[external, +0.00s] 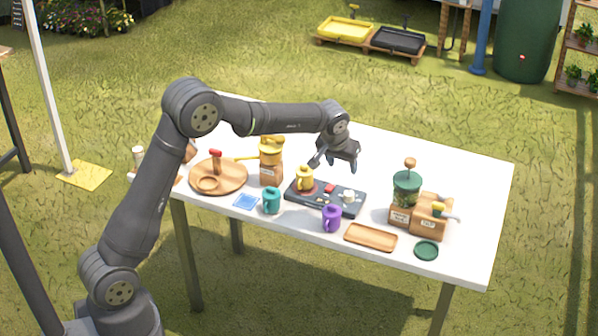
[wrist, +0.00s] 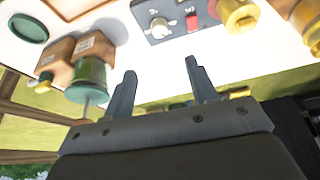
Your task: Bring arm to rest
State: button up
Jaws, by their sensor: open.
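My arm rises from its base at the lower left of the external view and reaches over the white table (external: 470,185). My gripper (external: 338,165) hangs above the table, behind the dark control panel (external: 325,200). In the wrist view my gripper (wrist: 158,80) shows two separated grey fingers with nothing between them. It is open and apart from every object. The panel (wrist: 172,22) with its knob and red switch shows beyond the fingertips in the wrist view.
A yellow mug (external: 305,179) stands on the panel. Teal (external: 271,201) and purple (external: 332,218) mugs stand in front. A green-jar grinder (external: 407,188) and wooden box (external: 432,218) stand right, a yellow-topped grinder (external: 271,160) and round wooden tray (external: 232,168) left. The back right tabletop is clear.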

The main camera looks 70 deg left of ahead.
aim_at(349, 193)
jog(key=x, duration=1.6)
jog(key=shift+r+n, duration=0.2)
jog(key=shift+n, duration=0.3)
jog(key=n+g+y, duration=0.1)
jog(key=n, duration=0.2)
jog(key=shift+w, duration=0.1)
jog(key=n+g, duration=0.1)
jog(key=n, duration=0.1)
jog(key=n+g, duration=0.1)
jog(key=n, duration=0.2)
jog(key=shift+w+d+n+y, duration=0.1)
jog(key=shift+w+n+y, duration=0.05)
jog(key=shift+n+y, duration=0.2)
jog(key=shift+d+r, duration=0.1)
jog(key=shift+r, duration=0.2)
jog(key=shift+v, duration=1.4)
